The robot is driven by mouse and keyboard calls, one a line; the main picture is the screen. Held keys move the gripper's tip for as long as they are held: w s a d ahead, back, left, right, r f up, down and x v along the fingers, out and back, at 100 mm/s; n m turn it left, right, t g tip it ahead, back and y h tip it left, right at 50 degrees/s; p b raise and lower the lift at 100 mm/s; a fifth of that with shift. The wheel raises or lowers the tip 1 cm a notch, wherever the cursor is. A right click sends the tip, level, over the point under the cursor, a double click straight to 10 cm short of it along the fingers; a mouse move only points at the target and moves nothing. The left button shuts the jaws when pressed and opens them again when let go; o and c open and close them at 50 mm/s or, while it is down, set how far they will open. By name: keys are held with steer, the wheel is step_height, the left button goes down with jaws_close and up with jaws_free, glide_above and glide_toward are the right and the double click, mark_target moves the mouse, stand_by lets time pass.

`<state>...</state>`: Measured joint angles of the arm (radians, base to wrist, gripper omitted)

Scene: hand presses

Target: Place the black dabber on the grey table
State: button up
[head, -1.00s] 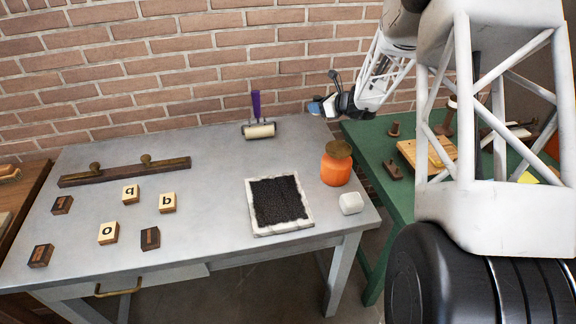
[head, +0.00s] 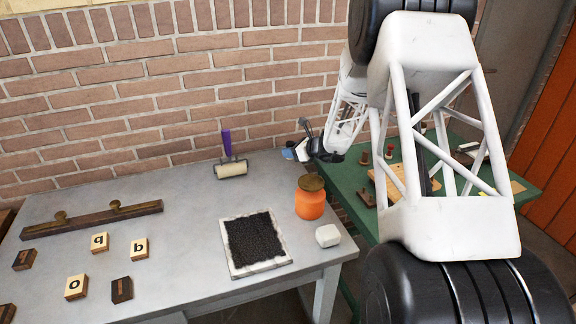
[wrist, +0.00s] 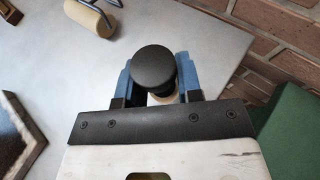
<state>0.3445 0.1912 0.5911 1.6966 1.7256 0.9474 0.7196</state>
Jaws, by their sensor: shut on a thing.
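The black dabber (wrist: 154,67) shows in the wrist view as a round black knob with a pale part partly hidden beneath it. My gripper (wrist: 154,75) is shut on it, one blue finger on each side. In the head view my gripper (head: 292,152) is small, at the back right corner of the grey table (head: 180,215). The table also fills much of the wrist view (wrist: 85,60). The dabber's lower end is hidden, so I cannot tell its height above the table.
A purple-handled roller (head: 230,166), an orange jar (head: 310,200), a white block (head: 328,236) and a black ink pad (head: 255,240) stand on the grey table. Letter blocks and a wooden bar (head: 95,217) lie left. A green table (head: 455,150) adjoins right; a brick wall stands behind.

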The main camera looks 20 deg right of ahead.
mark_target(290, 169)
steer(key=shift+f, duration=0.7)
steer(key=shift+f, duration=1.85)
steer(key=shift+f, duration=0.15)
steer(key=o, duration=0.9)
steer(key=shift+o, duration=0.2)
steer(key=v, duration=1.2)
